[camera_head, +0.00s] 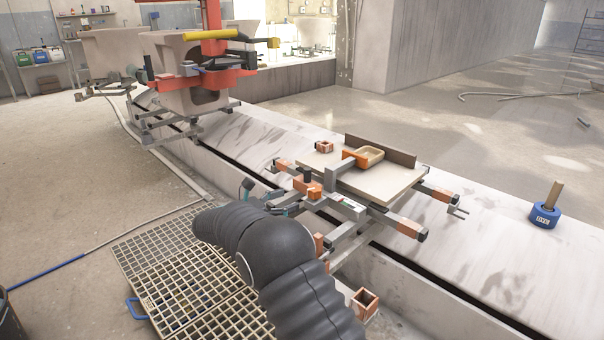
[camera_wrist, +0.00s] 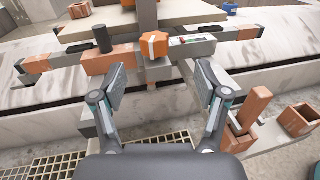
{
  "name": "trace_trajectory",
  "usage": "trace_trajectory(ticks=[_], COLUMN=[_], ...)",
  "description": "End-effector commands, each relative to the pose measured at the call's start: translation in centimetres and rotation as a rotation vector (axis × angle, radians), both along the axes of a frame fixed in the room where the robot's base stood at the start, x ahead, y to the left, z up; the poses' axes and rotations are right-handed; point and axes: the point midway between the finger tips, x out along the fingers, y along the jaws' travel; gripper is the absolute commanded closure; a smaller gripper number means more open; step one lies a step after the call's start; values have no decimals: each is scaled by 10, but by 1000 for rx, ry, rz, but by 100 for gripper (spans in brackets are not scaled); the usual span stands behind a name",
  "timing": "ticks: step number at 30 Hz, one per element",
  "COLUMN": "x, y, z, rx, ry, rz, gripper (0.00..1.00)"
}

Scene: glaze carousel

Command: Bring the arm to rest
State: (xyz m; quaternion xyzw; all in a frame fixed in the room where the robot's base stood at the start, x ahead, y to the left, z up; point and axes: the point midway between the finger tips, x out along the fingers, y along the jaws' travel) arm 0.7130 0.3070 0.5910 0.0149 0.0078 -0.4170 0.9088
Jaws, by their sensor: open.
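My gripper (camera_wrist: 160,88) is open in the wrist view, with its two fingers wide apart and nothing between them. In the head view my dark arm reaches up from the bottom edge, and my gripper (camera_head: 268,202) is at the near left side of the carrier. Whether a finger touches the frame cannot be told.
A blue pot (camera_head: 544,215) stands right. Floor grating (camera_head: 170,258) lies left; a red-framed carrier (camera_head: 205,82) stands behind. The floor at far right is mostly clear.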

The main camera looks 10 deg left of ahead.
Motion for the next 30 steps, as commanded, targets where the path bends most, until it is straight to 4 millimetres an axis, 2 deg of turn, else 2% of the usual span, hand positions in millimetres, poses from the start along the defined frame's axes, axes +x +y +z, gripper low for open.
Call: trace_trajectory(ticks=[4, 8, 14, 21, 30], x=[-5, -20, -56, -117, -207], y=[-47, -98, -168, -236, -291], z=[29, 51, 79, 102, 116], rx=[132, 292, 540, 839, 1207], ry=[-5, -16, -59, -146, -308], rz=[-69, -153, -288, -463, -689], gripper=[26, 26, 26, 26, 26])
